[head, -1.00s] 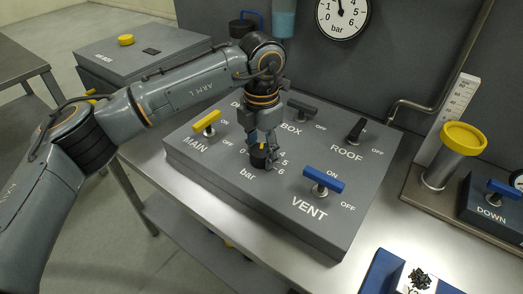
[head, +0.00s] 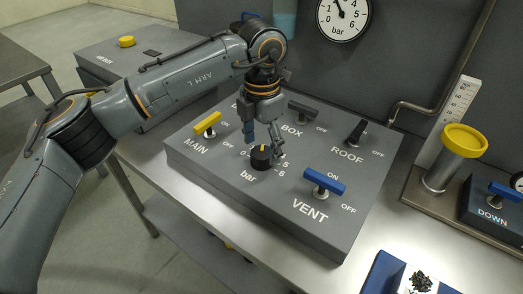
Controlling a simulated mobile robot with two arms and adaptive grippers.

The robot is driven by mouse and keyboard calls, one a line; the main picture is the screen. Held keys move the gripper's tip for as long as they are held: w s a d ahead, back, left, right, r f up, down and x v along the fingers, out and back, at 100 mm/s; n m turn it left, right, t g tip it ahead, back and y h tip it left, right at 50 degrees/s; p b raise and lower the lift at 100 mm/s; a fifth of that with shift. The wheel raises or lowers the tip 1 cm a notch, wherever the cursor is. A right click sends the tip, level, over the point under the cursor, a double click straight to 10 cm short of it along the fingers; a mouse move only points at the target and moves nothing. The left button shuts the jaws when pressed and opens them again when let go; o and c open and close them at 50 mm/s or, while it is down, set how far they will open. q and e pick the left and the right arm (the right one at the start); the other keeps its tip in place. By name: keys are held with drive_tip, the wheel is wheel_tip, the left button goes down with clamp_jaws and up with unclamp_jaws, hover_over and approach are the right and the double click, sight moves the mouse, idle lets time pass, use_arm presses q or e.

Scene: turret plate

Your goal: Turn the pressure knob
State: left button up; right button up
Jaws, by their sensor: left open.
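The pressure knob (head: 261,159) is a short black knob with a yellow mark on top, set in the middle of the grey control panel (head: 210,167). Numbers ring it and "bar" is printed in front of it. The yellow mark points roughly to the back of the panel. My left gripper (head: 262,140) points down just above and behind the knob. Its fingers are apart and hold nothing. My right gripper is not in view.
A round bar gauge (head: 343,14) hangs behind. A yellow-capped cylinder (head: 441,163) stands at right.

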sight(262, 152)
use_arm(q)
wheel_tip(262, 152, up, 10)
drive_tip(key=shift+f, duration=0.2)
drive_tip(key=shift+s+f, duration=0.1)
